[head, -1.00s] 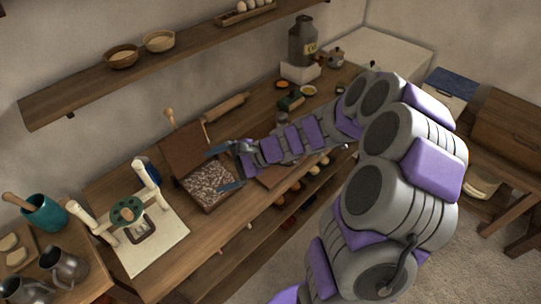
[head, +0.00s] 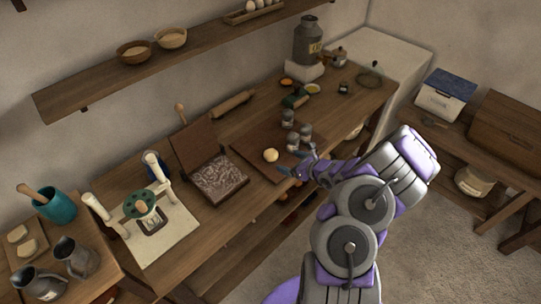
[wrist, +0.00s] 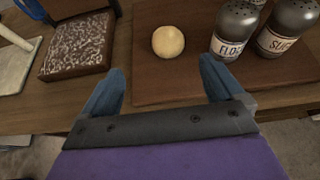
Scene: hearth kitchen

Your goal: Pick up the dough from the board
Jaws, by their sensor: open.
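The dough (head: 271,155) is a small pale round ball lying on the brown wooden board (head: 250,154). In the wrist view the dough (wrist: 168,42) lies beyond my fingertips, roughly centred between them, on the board (wrist: 145,88). My gripper (head: 287,162) is open and empty, close to the dough on its right side in the head view. In the wrist view its two blue fingers (wrist: 162,72) are spread wide near the board's front edge. They appear apart from the dough.
Shakers, one labelled flour (wrist: 234,28) and one beside it (wrist: 290,25), stand on the board right of the dough. An open box with a speckled interior (head: 220,178) stands left of the board. A rolling pin (head: 232,103) lies behind.

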